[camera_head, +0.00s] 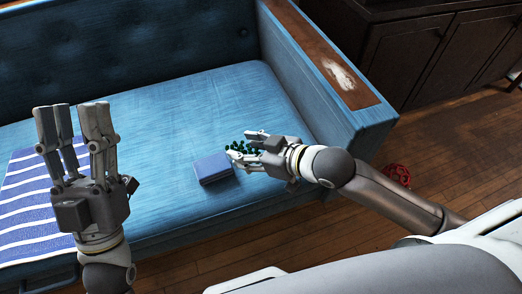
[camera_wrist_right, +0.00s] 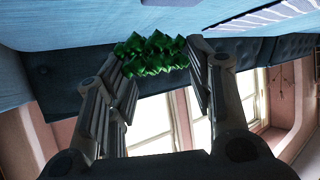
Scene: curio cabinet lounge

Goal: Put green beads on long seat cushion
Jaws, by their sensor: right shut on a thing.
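Dark green beads (camera_head: 242,147) are between the fingers of my right gripper (camera_head: 246,144), low over or on the long blue seat cushion (camera_head: 200,112). In the right wrist view the green faceted beads (camera_wrist_right: 150,53) sit at the fingertips of my right gripper (camera_wrist_right: 165,75), which is shut on them. I cannot tell whether the beads touch the cushion. My left gripper (camera_head: 76,135) is raised with its fingers upright and apart, open and empty, at the left in the head view.
A small blue box-like object (camera_head: 212,168) lies on the cushion just left of my right gripper. A blue and white striped cloth (camera_head: 30,205) covers the left of the seat. The sofa's wooden-topped armrest (camera_head: 320,50) rises at the right. A red object (camera_head: 397,175) is on the floor.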

